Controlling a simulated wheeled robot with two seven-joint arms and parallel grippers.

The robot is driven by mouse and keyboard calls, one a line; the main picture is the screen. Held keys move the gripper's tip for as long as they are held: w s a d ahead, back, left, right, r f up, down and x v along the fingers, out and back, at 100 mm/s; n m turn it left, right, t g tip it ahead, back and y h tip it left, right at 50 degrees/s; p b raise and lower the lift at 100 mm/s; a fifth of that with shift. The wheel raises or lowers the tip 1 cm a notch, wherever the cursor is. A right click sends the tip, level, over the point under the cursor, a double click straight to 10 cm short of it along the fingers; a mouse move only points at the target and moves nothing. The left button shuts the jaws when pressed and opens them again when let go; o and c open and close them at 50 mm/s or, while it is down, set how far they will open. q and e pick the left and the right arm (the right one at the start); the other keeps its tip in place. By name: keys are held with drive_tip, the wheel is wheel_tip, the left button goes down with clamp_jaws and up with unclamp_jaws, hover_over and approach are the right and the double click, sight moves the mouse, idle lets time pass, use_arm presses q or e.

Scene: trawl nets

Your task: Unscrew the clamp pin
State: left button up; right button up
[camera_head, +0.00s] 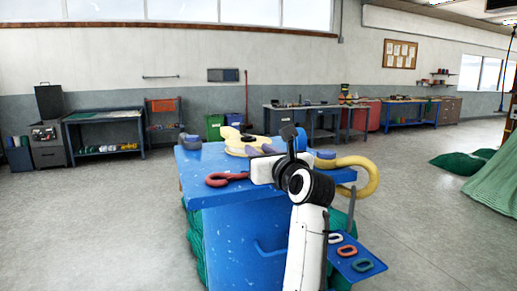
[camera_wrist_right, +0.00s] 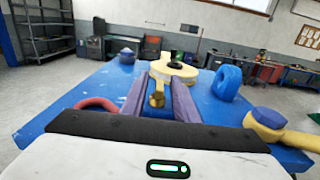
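A brass-coloured pin (camera_wrist_right: 157,97), which looks like the clamp pin, stands between the two purple fingers of my right gripper (camera_wrist_right: 158,92). The fingers are apart, with a narrow gap on each side of the pin. Behind it, a yellow clamp-like body (camera_wrist_right: 170,68) with a dark round top lies on the blue table (camera_wrist_right: 75,105). In the head view my right gripper (camera_head: 258,150) reaches over the table just in front of the yellow body (camera_head: 238,138); the pin cannot be made out there. My left gripper is not in view.
A red shackle (camera_head: 226,179) lies at the table's left front. A thick yellow hook-like piece (camera_head: 366,178) curves off the right edge. A blue side shelf (camera_head: 355,258) holds several coloured links.

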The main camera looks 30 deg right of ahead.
drive_tip(key=shift+w+d, duration=0.1)
drive_tip(key=shift+w, duration=0.3)
clamp_jaws()
